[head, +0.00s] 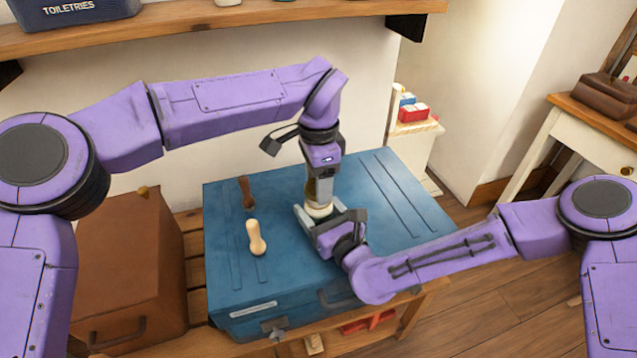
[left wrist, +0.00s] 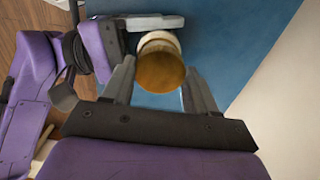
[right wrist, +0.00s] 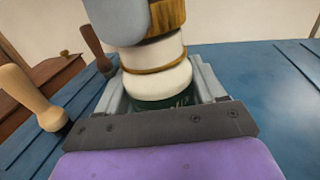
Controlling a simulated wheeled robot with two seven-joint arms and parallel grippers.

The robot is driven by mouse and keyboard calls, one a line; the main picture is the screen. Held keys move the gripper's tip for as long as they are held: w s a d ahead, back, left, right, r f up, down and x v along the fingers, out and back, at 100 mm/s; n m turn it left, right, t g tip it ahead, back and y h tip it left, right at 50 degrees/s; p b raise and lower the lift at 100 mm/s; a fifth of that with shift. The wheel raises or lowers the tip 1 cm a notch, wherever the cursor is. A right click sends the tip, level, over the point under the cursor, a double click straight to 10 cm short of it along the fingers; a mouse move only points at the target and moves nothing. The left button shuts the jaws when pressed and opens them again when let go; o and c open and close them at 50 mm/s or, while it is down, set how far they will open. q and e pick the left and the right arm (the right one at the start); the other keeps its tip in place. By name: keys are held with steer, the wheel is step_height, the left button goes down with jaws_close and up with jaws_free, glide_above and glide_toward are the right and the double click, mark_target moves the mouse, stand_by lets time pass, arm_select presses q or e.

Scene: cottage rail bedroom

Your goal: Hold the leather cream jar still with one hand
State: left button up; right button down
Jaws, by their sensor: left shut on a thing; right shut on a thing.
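The leather cream jar (head: 319,211) stands upright on the blue trunk lid (head: 395,228). In the right wrist view the jar (right wrist: 160,84) shows a cream body, a thin gold-brown band and a dark green lower part. My right gripper (head: 322,222) is shut on its lower part from the side. My left gripper (head: 320,190) comes down from above and is shut on the jar's amber-brown top. That round top (left wrist: 160,71) sits between its fingers in the left wrist view. The fingers hide parts of the jar.
A pale wooden-handled tool (head: 256,238) and a dark brown one (head: 247,193) stand on the trunk left of the jar. A brown case (head: 130,265) is at the left. A shelf (head: 220,17) runs above. The trunk's right side is clear.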

arm_select(q)
steer(key=shift+r, duration=0.45)
steer(key=shift+r, duration=2)
arm_select(e)
jaws_free()
